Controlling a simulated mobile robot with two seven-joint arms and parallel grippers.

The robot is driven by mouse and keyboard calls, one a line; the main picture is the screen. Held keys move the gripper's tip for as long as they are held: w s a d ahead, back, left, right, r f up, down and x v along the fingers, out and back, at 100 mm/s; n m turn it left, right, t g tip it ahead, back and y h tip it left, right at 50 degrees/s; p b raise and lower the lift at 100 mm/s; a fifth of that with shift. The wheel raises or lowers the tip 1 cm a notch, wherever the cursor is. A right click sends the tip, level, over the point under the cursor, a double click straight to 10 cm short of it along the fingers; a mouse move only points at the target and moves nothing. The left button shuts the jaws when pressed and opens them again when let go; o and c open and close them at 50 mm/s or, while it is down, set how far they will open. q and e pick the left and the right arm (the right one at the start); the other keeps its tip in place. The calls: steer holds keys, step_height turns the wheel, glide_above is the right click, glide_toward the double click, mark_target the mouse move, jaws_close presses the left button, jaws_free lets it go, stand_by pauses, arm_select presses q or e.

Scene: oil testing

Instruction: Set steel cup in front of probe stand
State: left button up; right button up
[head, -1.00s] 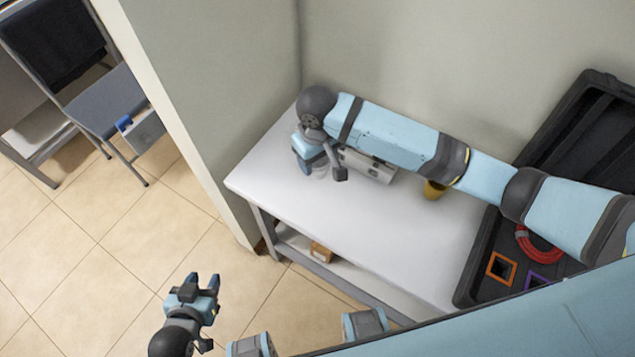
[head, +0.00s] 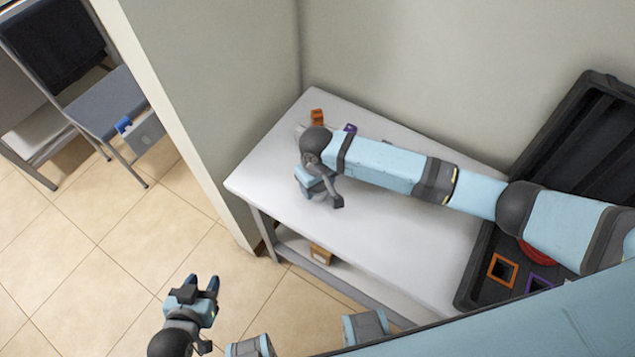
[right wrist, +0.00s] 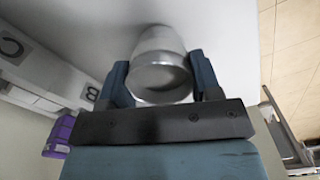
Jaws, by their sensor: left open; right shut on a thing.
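The steel cup (right wrist: 160,78) is in the right wrist view, a round metal cup between the two fingers of my right gripper (right wrist: 163,82). My right gripper (head: 317,184) is shut on it and sits over the left part of the white table in the head view. I cannot tell whether the cup touches the table. A pale block with the letters B and C (right wrist: 45,75) lies left of the cup in the right wrist view; it may be the probe stand, mostly hidden by my arm in the head view. My left gripper (head: 201,286) is open and empty above the floor.
Orange (head: 317,117) and purple (head: 350,129) pieces show at the back of the white table (head: 390,250). A black open case (head: 470,285) with orange and purple frames lies on the right. The table's front middle is clear. A wall stands behind.

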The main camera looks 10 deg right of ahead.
steer(key=shift+f, duration=0.1)
steer(key=o, duration=0.9)
steer(key=shift+o, duration=0.2)
step_height(320, 180, up, 12)
steer(key=s+a+f+t+y, duration=0.4)
steer(key=s+f+t+y, duration=0.1)
steer(key=s+f+y, duration=0.15)
steer(key=s+d+f+t, duration=0.1)
steer(key=d, duration=0.1)
steer(key=s+d+f+m+t+h, duration=0.1)
steer(key=s, duration=0.1)
steer(key=s+d+f+t, duration=0.1)
steer(key=s+d, duration=0.1)
steer(key=shift+d+f+m, duration=0.3)
steer(key=shift+d+f, duration=0.05)
steer(key=shift+f, duration=0.05)
steer(key=s+d+t, duration=0.1)
steer(key=s+d, duration=0.1)
steer(key=s+d+f+t+h, duration=0.1)
steer(key=s+d, duration=0.1)
steer(key=d, duration=0.1)
steer(key=s+d+t+h, duration=0.1)
steer(key=s+d, duration=0.1)
steer(key=shift+s+d+f, duration=0.15)
steer(key=shift+s+f, duration=0.2)
steer(key=shift+s, duration=0.05)
